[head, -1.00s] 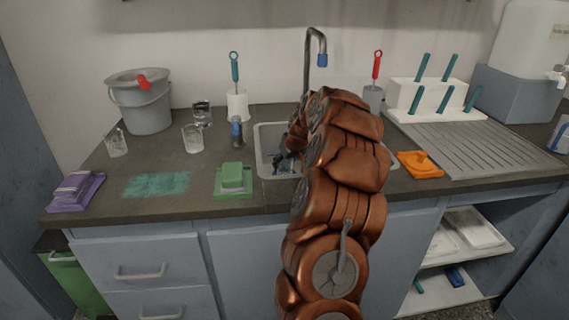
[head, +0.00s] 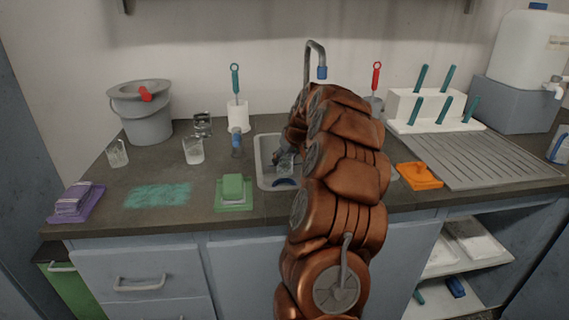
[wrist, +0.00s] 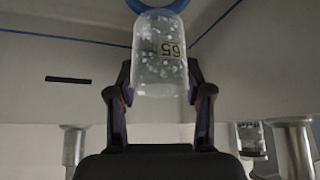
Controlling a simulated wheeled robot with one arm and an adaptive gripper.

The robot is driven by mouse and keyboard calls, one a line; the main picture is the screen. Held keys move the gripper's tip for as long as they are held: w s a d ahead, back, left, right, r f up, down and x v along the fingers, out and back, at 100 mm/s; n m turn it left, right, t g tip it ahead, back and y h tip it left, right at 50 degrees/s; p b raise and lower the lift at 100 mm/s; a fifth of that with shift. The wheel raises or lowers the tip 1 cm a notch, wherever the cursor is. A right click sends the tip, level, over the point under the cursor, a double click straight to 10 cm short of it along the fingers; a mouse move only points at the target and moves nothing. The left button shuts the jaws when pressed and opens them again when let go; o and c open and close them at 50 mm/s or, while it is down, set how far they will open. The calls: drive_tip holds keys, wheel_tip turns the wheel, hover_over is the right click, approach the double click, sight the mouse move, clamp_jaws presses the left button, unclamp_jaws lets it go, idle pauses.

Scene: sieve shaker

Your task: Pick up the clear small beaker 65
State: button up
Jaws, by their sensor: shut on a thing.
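The clear small beaker (wrist: 158,52) shows in the wrist view with a label reading 65 and whitish specks on its wall. My gripper (wrist: 160,84) is shut on it, with one dark finger on each side near its lower end in that view. In the head view the beaker (head: 286,166) is small and partly hidden by my copper-coloured arm. There my gripper (head: 280,156) is over the left part of the sink (head: 265,178).
Two other clear beakers (head: 117,154) (head: 193,151) stand on the counter at left, near a grey bucket (head: 147,118). A tap (head: 309,65) rises behind my arm. An orange item (head: 420,175) is at right.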

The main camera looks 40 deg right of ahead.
drive_tip(key=shift+r, duration=1.9)
